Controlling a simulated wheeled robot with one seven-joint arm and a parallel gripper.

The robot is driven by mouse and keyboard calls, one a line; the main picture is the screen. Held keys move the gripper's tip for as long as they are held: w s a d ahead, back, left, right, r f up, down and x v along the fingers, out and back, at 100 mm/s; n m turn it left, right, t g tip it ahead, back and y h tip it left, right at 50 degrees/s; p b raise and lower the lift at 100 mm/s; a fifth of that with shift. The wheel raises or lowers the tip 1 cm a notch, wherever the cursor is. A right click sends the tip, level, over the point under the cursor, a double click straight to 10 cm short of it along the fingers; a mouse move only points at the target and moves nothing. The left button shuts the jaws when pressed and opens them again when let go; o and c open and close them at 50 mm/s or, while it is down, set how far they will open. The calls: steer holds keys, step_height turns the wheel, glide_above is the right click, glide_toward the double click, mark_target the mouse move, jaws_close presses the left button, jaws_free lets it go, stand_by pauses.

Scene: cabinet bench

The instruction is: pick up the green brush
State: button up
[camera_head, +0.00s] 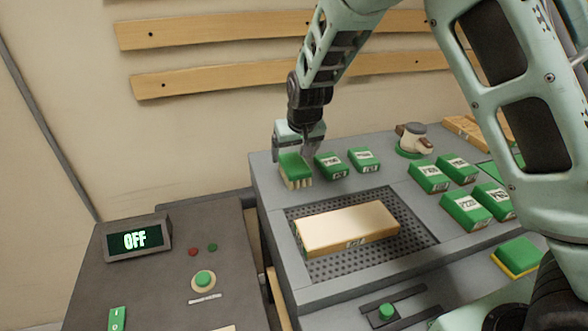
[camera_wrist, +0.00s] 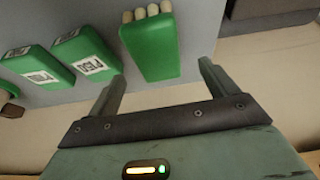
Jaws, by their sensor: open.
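The green brush (camera_head: 295,168) stands on the back left corner of the grey bench, with a green back and pale bristles. In the wrist view the brush (camera_wrist: 150,48) shows its green back, with bristle tufts at the top edge. My gripper (camera_head: 299,150) is right at the brush in the head view, behind and above it. In the wrist view my gripper (camera_wrist: 161,80) is open, its two fingers apart, with the near end of the brush at the gap between the fingertips. I cannot tell whether a finger touches it.
Two labelled green blocks (camera_head: 331,166) (camera_head: 364,160) stand close to the right of the brush. A wooden block (camera_head: 347,228) lies on the perforated recess in front. More green blocks (camera_head: 429,176) stand to the right. A control panel with an OFF display (camera_head: 135,240) is at left.

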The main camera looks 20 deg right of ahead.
mark_target(295, 163)
steer(key=shift+s+p+x, duration=0.1)
steer(key=shift+p+x, duration=0.1)
steer(key=shift+x, duration=1.2)
steer(key=shift+s+p+x, duration=0.15)
steer(key=shift+p+x, duration=0.05)
steer(key=shift+x, duration=1.2)
steer(key=shift+d+f, duration=0.2)
steer(key=shift+f, duration=0.15)
steer(key=c, duration=1.1)
